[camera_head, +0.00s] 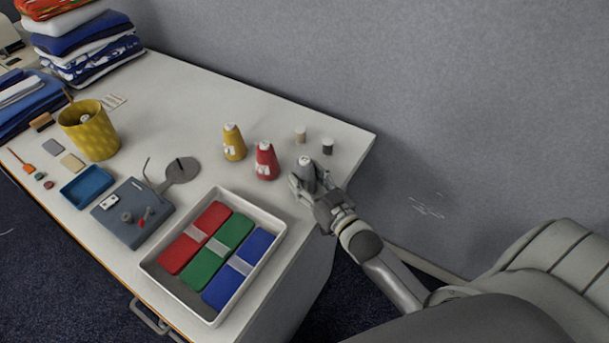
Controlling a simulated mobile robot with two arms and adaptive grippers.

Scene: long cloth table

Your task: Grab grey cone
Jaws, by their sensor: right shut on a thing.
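The grey cone (307,171) stands near the right end of the white table, with a pale top. My right gripper (306,183) is shut around the cone from the near right side, and its fingers hide the cone's lower part. I cannot tell whether the cone is lifted off the table. A red cone (266,162) stands just left of it, apart from the gripper. A yellow cone (233,143) stands further left. My left gripper is not in view.
A white tray (149,262) with red, green and blue folded pieces lies in front. Two small spools (327,147) stand behind the grey cone. A yellow bin (91,134), a blue tray (87,187) and cloth stacks are to the left. The table's right edge is close.

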